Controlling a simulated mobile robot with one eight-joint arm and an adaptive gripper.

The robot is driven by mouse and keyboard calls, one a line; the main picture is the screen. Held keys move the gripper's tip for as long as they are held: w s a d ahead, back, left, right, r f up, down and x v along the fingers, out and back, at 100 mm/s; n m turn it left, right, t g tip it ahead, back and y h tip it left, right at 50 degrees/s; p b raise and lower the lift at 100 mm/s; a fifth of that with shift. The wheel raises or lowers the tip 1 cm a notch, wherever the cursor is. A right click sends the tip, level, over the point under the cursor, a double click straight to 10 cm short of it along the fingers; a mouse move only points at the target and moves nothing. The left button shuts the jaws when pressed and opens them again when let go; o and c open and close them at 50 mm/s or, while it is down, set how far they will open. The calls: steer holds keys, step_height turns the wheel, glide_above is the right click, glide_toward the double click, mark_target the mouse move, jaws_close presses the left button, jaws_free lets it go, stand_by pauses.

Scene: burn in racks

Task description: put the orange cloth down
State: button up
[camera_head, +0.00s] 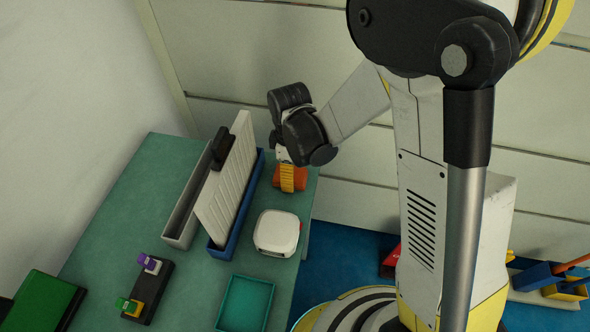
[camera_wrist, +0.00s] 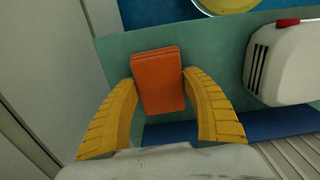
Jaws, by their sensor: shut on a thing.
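The orange cloth (camera_wrist: 158,80) is a folded stack with layered edges. In the wrist view it sits between the two yellow fingers of my gripper (camera_wrist: 160,88), which are shut on it from both sides. In the head view my gripper (camera_head: 287,178) points down over the far right part of the green table, and part of the orange cloth (camera_head: 303,178) shows beside the yellow finger. I cannot tell whether the cloth touches the table top.
A white rounded device (camera_head: 277,232) stands near the cloth. A blue tray (camera_head: 220,249) with an upright white panel (camera_head: 226,180) is to the left. A teal tray (camera_head: 244,303) lies in front. The table's (camera_head: 118,222) right edge is close to the cloth.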

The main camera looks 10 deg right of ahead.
steer(key=o, duration=1.1)
steer(key=shift+f, duration=0.2)
step_height(320, 180, up, 11)
steer(key=p, duration=0.5)
steer(key=shift+s+d+r+m+t, duration=1.2)
steer(key=shift+s+d+r+m, duration=0.6)
steer(key=shift+d+r+m, duration=0.75)
steer(key=shift+s+d+r+m+t, duration=1.2)
steer(key=shift+s+d+r+m, duration=0.9)
steer(key=shift+r, duration=0.75)
steer(key=shift+s+d+r+m+t, duration=1.2)
steer(key=shift+s+d+r+m, duration=0.35)
steer(key=shift+d+r+m, duration=0.9)
steer(key=shift+a+r, duration=0.25)
